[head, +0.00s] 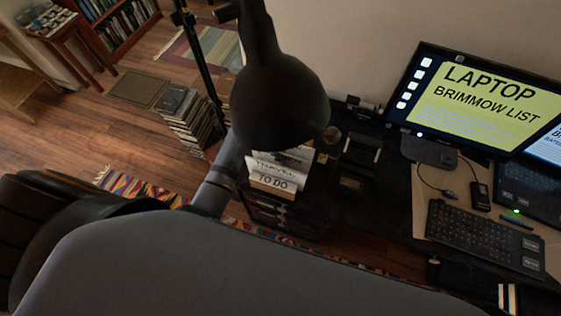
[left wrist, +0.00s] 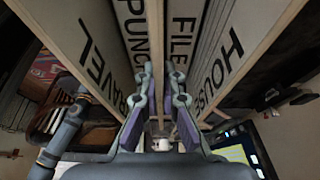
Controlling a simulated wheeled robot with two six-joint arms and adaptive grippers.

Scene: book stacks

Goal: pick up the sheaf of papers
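In the left wrist view, tall pale panels lettered "TRAVEL" (left wrist: 97,70), "PUNCH" (left wrist: 133,35), "FILE" (left wrist: 182,38) and "HOUSE" (left wrist: 222,70) rise close ahead. My left gripper (left wrist: 162,72) points up toward them, its two fingers apart with a gap between the tips. I see nothing held. In the head view the lamp and my arm hide this gripper. My right gripper is not in view.
A dark lamp head (head: 285,105) hangs in front of the papers. The black desk holds a monitor (head: 475,105) and a keyboard (head: 485,235) to the right. A book stack (head: 190,115) stands on the floor. A patterned rug (head: 140,185) lies below it.

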